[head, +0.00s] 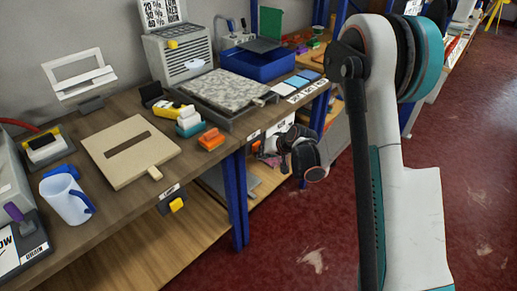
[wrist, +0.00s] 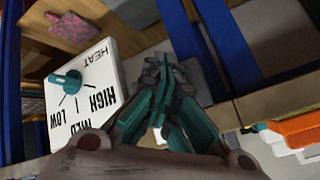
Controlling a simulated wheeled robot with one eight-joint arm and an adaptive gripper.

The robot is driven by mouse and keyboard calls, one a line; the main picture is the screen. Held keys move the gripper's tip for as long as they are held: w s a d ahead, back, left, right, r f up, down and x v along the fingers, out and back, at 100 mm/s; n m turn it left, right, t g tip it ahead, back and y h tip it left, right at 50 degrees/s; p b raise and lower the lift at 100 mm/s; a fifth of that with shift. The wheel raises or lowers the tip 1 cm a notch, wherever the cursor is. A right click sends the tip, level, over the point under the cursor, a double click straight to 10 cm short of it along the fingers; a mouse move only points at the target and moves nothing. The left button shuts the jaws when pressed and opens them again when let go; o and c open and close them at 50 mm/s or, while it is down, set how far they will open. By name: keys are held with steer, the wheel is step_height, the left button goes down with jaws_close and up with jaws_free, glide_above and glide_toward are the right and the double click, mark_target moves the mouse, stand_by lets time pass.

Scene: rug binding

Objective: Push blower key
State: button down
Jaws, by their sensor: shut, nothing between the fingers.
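I cannot tell for sure which part is the blower key. A grey vented box (head: 182,52) with a yellow knob (head: 172,44) stands at the back of the bench. A black box with a yellow button (head: 176,205) hangs under the bench's front edge. My gripper (head: 267,152) is beside the bench front, below the top. In the wrist view its teal fingers (wrist: 168,78) are shut and empty. The fingers look apart from the dial.
The bench top (head: 100,115) holds a wooden board with a slot (head: 130,140), a white cup (head: 66,198), orange clamp (head: 211,139), speckled slab (head: 225,88) and blue tray (head: 262,62). Blue legs (head: 236,195) stand near my gripper. The red floor (head: 300,245) in front is clear.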

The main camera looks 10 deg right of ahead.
steer(key=shift+s+d, duration=0.55)
steer(key=shift+s, duration=0.2)
steer(key=s+d, duration=0.1)
steer(key=s, duration=0.1)
steer(key=s+d, duration=0.2)
stand_by(0.6)
stand_by(0.6)
